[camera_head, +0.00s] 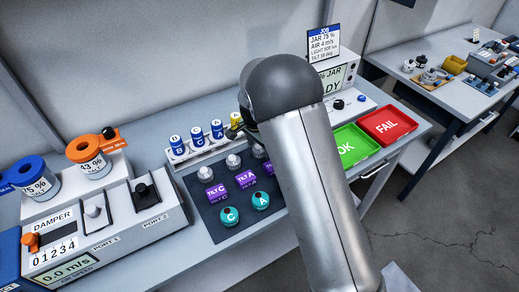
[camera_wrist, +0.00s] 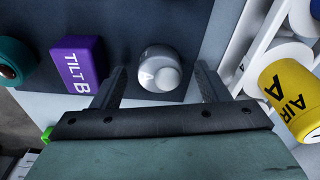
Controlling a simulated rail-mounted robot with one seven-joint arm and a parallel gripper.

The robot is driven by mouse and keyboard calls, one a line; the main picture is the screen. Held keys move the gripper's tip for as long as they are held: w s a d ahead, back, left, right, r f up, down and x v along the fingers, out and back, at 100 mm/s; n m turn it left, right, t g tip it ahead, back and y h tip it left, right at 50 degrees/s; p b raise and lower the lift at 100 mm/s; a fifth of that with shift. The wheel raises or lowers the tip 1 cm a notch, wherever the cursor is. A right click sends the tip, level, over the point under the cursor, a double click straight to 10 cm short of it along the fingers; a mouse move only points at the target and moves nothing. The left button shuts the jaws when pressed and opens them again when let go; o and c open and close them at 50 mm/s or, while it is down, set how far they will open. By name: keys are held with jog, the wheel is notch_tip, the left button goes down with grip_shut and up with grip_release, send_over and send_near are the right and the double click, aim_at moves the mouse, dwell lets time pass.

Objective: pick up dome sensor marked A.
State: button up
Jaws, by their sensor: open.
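My gripper (camera_wrist: 161,76) is open, with one finger on each side of this dome and a gap on both sides. In the head view, dome sensors stand in a row on the mat, at the left (camera_head: 205,174), the middle (camera_head: 233,161) and the right (camera_head: 258,151). Their letters are not readable there. My arm hides most of the gripper.
A purple TILT B block (camera_wrist: 78,62) and a teal round sensor (camera_wrist: 14,62) lie left of the gripper. A yellow AIR A sensor (camera_wrist: 288,98) sits in the white rack at right. Green OK tray (camera_head: 352,146) and red FAIL tray (camera_head: 387,124) stand beyond my arm.

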jog(key=c, duration=1.1)
jog(key=shift+r, duration=0.15)
